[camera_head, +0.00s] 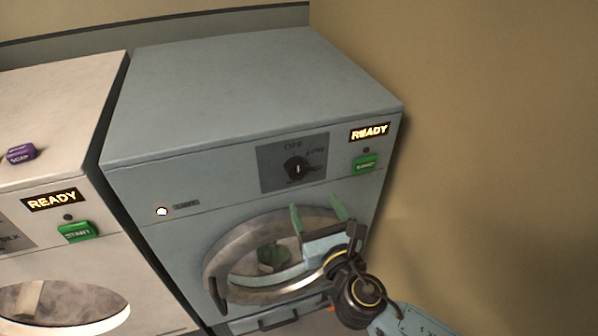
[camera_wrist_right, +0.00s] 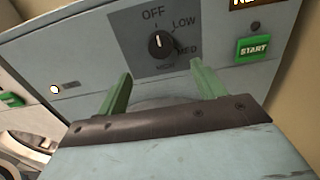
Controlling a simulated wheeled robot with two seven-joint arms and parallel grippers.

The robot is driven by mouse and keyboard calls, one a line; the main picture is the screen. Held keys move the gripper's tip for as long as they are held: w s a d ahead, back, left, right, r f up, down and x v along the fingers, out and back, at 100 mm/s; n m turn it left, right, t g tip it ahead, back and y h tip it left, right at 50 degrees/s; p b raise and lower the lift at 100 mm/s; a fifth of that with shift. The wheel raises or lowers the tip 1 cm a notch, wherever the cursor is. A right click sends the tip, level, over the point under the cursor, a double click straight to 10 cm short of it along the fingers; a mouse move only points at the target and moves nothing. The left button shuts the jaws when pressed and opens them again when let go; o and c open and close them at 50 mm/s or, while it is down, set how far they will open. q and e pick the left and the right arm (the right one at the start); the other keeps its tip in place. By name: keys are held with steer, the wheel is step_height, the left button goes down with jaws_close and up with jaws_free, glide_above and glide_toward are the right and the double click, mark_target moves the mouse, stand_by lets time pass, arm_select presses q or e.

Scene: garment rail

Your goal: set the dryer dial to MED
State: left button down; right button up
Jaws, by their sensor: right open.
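The grey-blue dryer (camera_head: 250,90) stands in the middle of the head view. Its black dial (camera_head: 296,168) sits on a dark panel marked OFF, LOW, MED and HIGH. In the right wrist view the dial (camera_wrist_right: 160,45) has a white pointer mark directed up, towards OFF. The MED label (camera_wrist_right: 187,51) is right of the dial. My right gripper (camera_head: 317,203) is open and empty, with green fingers spread below the dial and in front of the dryer door. In the wrist view its fingertips (camera_wrist_right: 161,72) are either side of and below the dial, not touching it. My left gripper is not in view.
A lit READY display (camera_head: 369,132) and green START button (camera_head: 366,163) are right of the dial. The round door (camera_head: 225,255) is below it. A white machine (camera_head: 60,110) with a purple soap box (camera_head: 20,153) stands left. A bare wall is close on the right.

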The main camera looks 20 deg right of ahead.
mark_target(298, 173)
steer(key=w, duration=1.1)
steer(key=shift+w+a, duration=0.1)
steer(key=shift+a, duration=0.1)
steer(key=c, duration=1)
